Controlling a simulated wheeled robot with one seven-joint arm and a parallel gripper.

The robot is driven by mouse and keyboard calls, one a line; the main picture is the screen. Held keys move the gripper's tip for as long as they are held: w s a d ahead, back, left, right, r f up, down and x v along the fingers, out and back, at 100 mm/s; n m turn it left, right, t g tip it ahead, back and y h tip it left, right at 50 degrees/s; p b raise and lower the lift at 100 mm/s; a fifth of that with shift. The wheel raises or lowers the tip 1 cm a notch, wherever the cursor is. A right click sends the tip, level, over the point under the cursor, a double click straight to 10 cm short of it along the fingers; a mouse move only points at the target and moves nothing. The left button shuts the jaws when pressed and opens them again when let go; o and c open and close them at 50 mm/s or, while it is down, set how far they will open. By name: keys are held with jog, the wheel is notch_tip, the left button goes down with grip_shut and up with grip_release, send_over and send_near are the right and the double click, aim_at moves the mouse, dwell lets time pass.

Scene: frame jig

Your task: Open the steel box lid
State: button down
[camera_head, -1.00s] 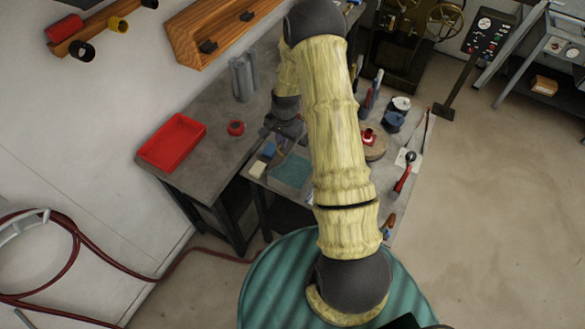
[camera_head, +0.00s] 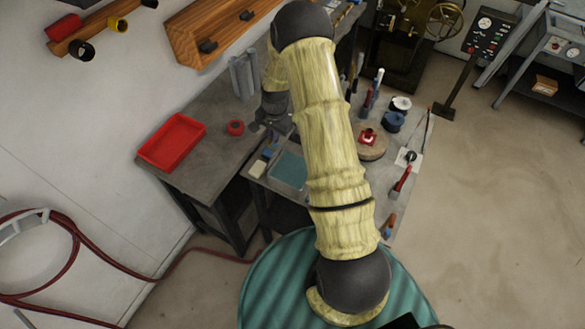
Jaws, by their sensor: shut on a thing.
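The steel box seems to be the small grey-rimmed box with a teal inside (camera_head: 289,169) on the near part of the bench, left of my arm. Its teal inside shows, partly behind my arm. I cannot make out the lid clearly. My gripper (camera_head: 277,132) is just behind the box, at its far edge. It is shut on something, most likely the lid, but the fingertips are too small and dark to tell.
A beige block (camera_head: 258,169) and a blue block (camera_head: 269,150) lie left of the box. A red tray (camera_head: 171,142) and red tape roll (camera_head: 235,128) are on the left bench. A round wooden stand (camera_head: 374,149), cans and tools crowd the right side.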

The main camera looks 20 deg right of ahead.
jog(key=shift+a, duration=0.1)
jog(key=shift+w+a+f+b, duration=0.1)
jog(key=shift+w+a+b, duration=0.05)
jog(key=shift+w+a, duration=0.35)
jog(key=shift+w+a+b, duration=0.15)
jog(key=shift+w+a, duration=0.1)
jog(key=shift+w, duration=0.35)
jog(key=shift+w+a+f+b, duration=0.25)
jog(key=shift+w+a, duration=0.15)
jog(key=shift+w, duration=0.1)
jog(key=shift+w+a+f+b, duration=0.15)
jog(key=shift+w+a+b, duration=0.05)
jog(key=shift+w+a, duration=0.25)
jog(key=c, duration=1.4)
grip_release()
jog(key=shift+d, duration=0.1)
